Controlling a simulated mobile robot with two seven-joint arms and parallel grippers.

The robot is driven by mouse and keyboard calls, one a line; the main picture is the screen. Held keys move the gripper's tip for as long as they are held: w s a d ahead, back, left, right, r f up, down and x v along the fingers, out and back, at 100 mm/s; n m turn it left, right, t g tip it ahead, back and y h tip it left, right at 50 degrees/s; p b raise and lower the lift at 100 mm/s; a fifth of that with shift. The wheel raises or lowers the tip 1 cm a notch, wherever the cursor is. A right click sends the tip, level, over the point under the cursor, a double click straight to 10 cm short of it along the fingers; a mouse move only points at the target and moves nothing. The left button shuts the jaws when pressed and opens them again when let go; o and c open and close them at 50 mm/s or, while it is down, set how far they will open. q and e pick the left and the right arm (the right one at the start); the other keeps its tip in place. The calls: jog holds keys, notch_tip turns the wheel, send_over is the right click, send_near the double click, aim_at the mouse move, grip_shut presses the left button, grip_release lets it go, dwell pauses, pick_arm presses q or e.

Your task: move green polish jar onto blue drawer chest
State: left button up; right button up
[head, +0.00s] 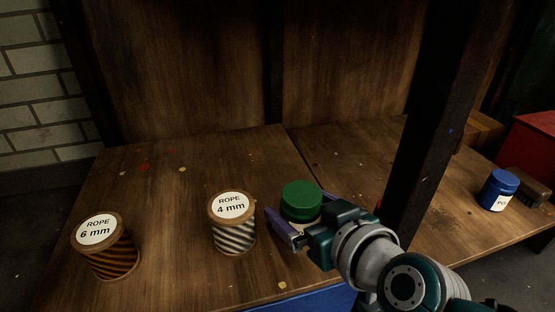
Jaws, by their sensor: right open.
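The green polish jar (301,196) stands upright on the wooden shelf, right of the middle of the head view; its green lid shows and its lower body is mostly hidden by my gripper. My right gripper (304,217) is open, reaching in from the lower right. One finger is at the jar's near left side and the other is behind its right side; I cannot tell whether either touches it. A blue surface (318,300) shows at the bottom edge, below the shelf front; it may be the top of the blue drawer chest. My left gripper is not in view.
A 4 mm rope spool (234,236) stands close left of the gripper, and a 6 mm spool (113,261) farther left. A dark post (430,120) rises just right of my arm. A blue jar (497,190), a brush (527,187) and a red box (535,150) are at right.

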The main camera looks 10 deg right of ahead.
jog(key=s+a+r+n+g+y+p, duration=0.1)
jog(key=s+r+g+p, duration=0.2)
jog(key=s, duration=0.5)
jog(key=s+a+r+n+g+y+p, duration=0.1)
jog(key=s+r+g+p, duration=0.2)
jog(key=s, duration=0.5)
jog(key=s+d+r+m+g+h, duration=0.2)
jog(key=s+d+r+g+h, duration=0.1)
jog(key=s+d, duration=0.5)
jog(key=shift+s+r+g+h, duration=0.4)
jog(key=shift+s+r+h, duration=0.35)
jog(key=shift+r, duration=0.15)
jog(key=shift+r, duration=0.1)
